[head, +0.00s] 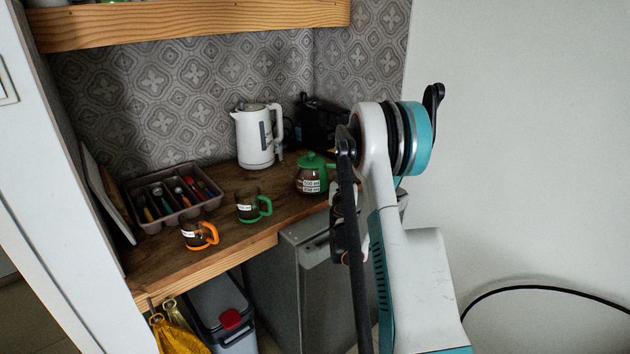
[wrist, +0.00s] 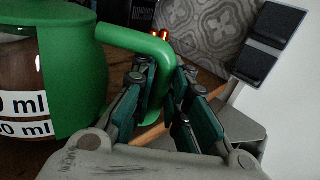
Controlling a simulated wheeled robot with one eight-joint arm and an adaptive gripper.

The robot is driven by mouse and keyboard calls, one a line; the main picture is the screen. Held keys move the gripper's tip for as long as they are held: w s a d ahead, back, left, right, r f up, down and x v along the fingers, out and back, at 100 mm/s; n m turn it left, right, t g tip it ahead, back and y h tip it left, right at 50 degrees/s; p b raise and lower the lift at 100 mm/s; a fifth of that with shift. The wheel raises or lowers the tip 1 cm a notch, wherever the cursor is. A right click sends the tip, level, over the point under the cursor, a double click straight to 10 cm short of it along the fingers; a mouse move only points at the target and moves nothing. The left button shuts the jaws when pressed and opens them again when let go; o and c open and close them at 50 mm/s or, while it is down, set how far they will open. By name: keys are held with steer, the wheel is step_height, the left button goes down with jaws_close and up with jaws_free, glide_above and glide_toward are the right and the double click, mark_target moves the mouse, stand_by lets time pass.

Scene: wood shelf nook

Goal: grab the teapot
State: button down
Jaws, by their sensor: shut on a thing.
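The teapot (head: 309,178) is a dark glass pot with a green lid, green handle and white volume labels. It stands upright on the wooden counter, near its front edge. In the wrist view the teapot (wrist: 75,70) fills the left side, with its green handle reaching between the fingers. My gripper (wrist: 165,88) is shut on that handle, one dark green finger on each side. In the head view my arm hides the gripper and part of the handle side.
A white kettle (head: 257,137) and a dark appliance (head: 322,122) stand behind the teapot. A green-handled mug (head: 248,206), an orange-handled mug (head: 194,236) and a cutlery tray (head: 150,227) are to the left. A wooden shelf (head: 190,22) hangs above. A white wall (head: 540,150) is at right.

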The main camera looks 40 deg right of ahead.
steer(key=shift+r, duration=0.25)
